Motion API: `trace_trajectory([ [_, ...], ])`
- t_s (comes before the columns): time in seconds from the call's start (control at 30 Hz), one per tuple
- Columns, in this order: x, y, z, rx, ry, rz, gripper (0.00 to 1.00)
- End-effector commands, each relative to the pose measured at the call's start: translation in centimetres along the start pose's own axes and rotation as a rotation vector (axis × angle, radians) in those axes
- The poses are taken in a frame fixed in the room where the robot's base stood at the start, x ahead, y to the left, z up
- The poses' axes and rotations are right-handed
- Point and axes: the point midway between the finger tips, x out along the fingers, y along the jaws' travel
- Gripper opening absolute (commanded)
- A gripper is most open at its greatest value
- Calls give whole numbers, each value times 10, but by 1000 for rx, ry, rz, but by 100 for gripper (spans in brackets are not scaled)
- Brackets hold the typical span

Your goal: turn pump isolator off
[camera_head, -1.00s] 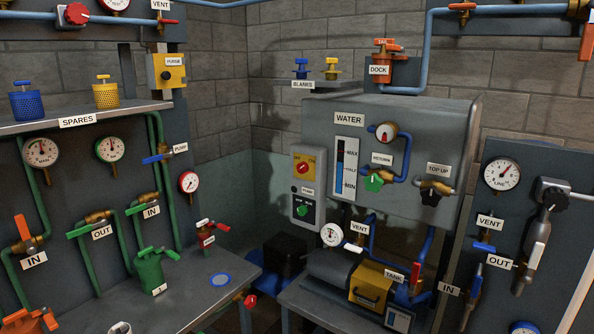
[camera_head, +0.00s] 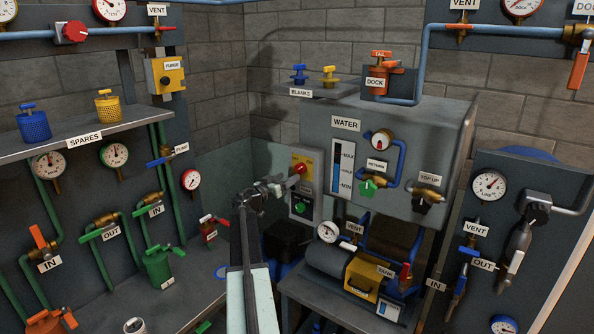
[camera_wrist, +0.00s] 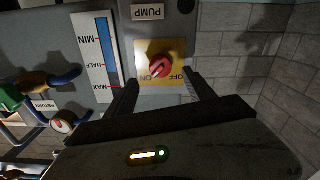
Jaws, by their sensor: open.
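The pump isolator is a red rotary knob (camera_wrist: 160,65) on a yellow plate (camera_wrist: 176,48) marked ON and OFF, upside down in the wrist view. The knob's pale mark seems to slant toward the ON word. In the head view the yellow plate (camera_head: 303,159) is on the grey box left of the water tank, partly behind my gripper (camera_head: 291,181). My gripper (camera_wrist: 163,79) is open and empty. In the wrist view its fingers lie on either side of the knob. Whether they touch it I cannot tell.
A green knob (camera_head: 301,208) sits below on the same box. The grey water tank (camera_head: 395,150) with its level gauge (camera_head: 342,167) stands close on the right. The wall corner (camera_wrist: 262,60) is beside the box. A bench with a green canister (camera_head: 159,266) lies left.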

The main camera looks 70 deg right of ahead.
Motion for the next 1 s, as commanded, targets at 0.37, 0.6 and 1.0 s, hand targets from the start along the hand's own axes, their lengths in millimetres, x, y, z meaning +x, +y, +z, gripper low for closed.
trace_trajectory([
  [0.37, 54, -3, 0, -1, -2, 0, 63],
  [0.6, 76, -2, 1, -1, -2, -1, 63],
  [1.0, 75, -1, 1, -1, -2, -1, 0],
])
